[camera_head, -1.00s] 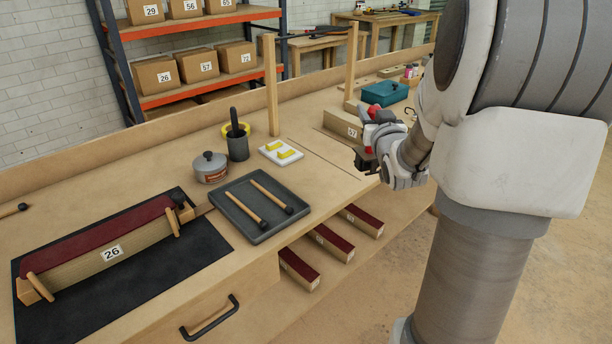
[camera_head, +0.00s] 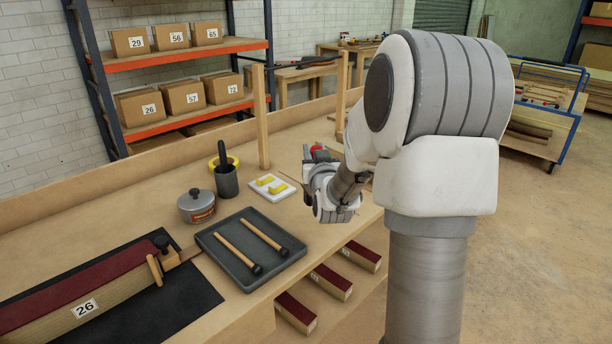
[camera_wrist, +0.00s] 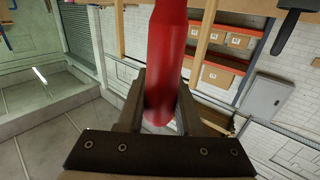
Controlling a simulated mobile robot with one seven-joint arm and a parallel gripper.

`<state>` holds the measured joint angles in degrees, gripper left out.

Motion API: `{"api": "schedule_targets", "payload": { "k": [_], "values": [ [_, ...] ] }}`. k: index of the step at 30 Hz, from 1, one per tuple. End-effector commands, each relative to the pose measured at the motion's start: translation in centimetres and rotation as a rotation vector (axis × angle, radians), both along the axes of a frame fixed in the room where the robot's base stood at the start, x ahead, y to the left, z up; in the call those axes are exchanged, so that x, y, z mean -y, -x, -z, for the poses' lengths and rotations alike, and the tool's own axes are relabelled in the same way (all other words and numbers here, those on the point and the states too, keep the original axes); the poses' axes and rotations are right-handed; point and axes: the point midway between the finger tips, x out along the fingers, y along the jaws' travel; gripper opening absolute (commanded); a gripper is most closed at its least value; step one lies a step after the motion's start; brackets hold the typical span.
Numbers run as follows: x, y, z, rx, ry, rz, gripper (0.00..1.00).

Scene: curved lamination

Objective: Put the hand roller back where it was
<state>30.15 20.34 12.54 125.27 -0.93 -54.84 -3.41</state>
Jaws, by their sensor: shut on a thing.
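My gripper (camera_wrist: 160,95) is shut on a red, rounded handle in the wrist view, which I take to be the hand roller (camera_wrist: 166,50). The handle stands between the two dark fingers and runs out of the top of the picture, so no roller head shows. In the head view a small red part of the hand roller (camera_head: 318,149) shows just beyond my wrist, above the bench (camera_head: 150,208). My fingers are mostly hidden there by my own arm. The place where the roller stood before cannot be made out.
A grey tray (camera_head: 222,262) holds two wooden-handled tools. A white board (camera_head: 284,195) with yellow blocks lies left of my gripper, near a dark cup (camera_head: 227,182) and a lidded pot (camera_head: 196,207). Two wooden posts (camera_head: 261,115) rise behind. A red-topped form (camera_head: 75,295) lies front left.

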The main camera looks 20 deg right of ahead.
Motion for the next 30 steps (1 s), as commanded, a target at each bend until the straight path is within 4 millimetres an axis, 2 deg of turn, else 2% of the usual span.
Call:
{"api": "schedule_targets", "payload": {
  "k": [3, 8, 16, 30],
  "values": [
    [-1.1, -1.2, 1.0, 0.003, 0.0, -0.001, 0.0],
    [-1.6, -1.6, 1.5, 0.003, 0.001, 0.001, 0.0],
    [-1.5, -1.6, 5.1, 0.002, 0.001, 0.002, 0.0],
    [-1.6, -1.5, 5.7, 0.004, 0.002, 0.001, 0.0]
  ]
}}
